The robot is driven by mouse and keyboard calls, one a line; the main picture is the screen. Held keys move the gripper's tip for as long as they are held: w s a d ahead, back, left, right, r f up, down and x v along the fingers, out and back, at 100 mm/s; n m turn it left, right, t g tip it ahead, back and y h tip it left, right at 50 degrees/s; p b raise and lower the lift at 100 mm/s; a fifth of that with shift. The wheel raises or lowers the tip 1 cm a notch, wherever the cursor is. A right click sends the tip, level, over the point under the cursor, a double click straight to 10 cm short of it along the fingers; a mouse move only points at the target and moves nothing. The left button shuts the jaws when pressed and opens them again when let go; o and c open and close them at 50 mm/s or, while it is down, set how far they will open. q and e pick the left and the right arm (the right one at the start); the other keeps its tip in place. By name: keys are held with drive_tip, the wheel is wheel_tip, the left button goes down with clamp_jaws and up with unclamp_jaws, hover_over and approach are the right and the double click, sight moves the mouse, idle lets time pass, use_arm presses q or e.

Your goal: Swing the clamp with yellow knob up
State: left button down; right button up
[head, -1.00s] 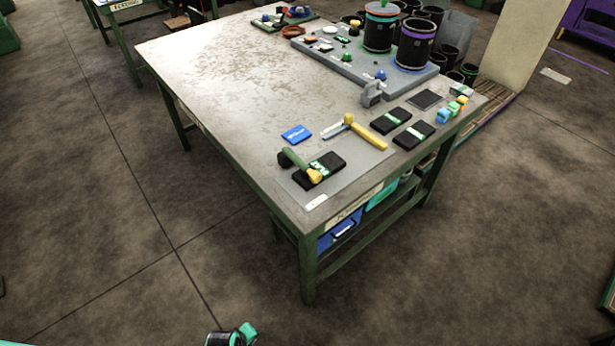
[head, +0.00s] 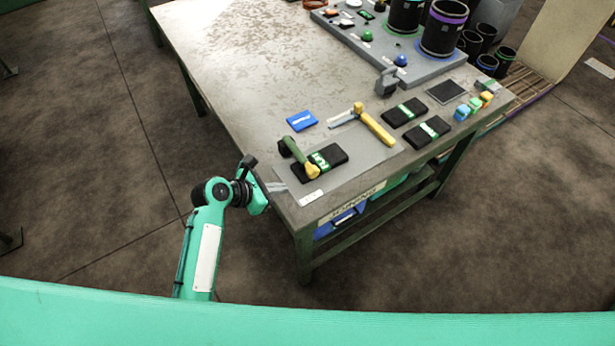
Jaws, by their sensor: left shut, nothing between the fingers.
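A grey base plate (head: 425,74) at the top of the head view carries small clamps or knobs, including one with a green knob (head: 367,35) and one with a blue knob (head: 400,60). A small yellow knob (head: 380,6) shows at the top edge of the picture; its clamp is too small and too cut off to tell its pose. My left gripper (head: 277,187) is at the table's near left edge, shut and empty, well away from the plate. My right gripper is not in view.
On the table (head: 225,60) lie a green-handled tool with a yellow end (head: 300,158), a yellow-handled tool (head: 375,125), a blue card (head: 301,120) and black pouches (head: 405,111). Black cylinders (head: 444,28) stand on the plate. The table's left part is clear.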

sight(306, 189)
use_arm(q)
drive_tip(key=shift+w+d+r+n, duration=0.3)
drive_tip(key=shift+w+r, duration=0.1)
drive_tip(key=shift+r, duration=0.1)
drive_tip(key=shift+s, duration=0.1)
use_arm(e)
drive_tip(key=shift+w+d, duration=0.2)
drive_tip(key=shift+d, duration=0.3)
use_arm(q)
drive_tip(key=p+x, duration=0.1)
drive_tip(key=x, duration=0.7)
drive_tip(key=shift+x, duration=0.95)
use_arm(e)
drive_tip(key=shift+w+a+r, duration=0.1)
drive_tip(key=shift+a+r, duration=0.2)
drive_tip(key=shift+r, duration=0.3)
use_arm(q)
drive_tip(key=shift+r, duration=0.15)
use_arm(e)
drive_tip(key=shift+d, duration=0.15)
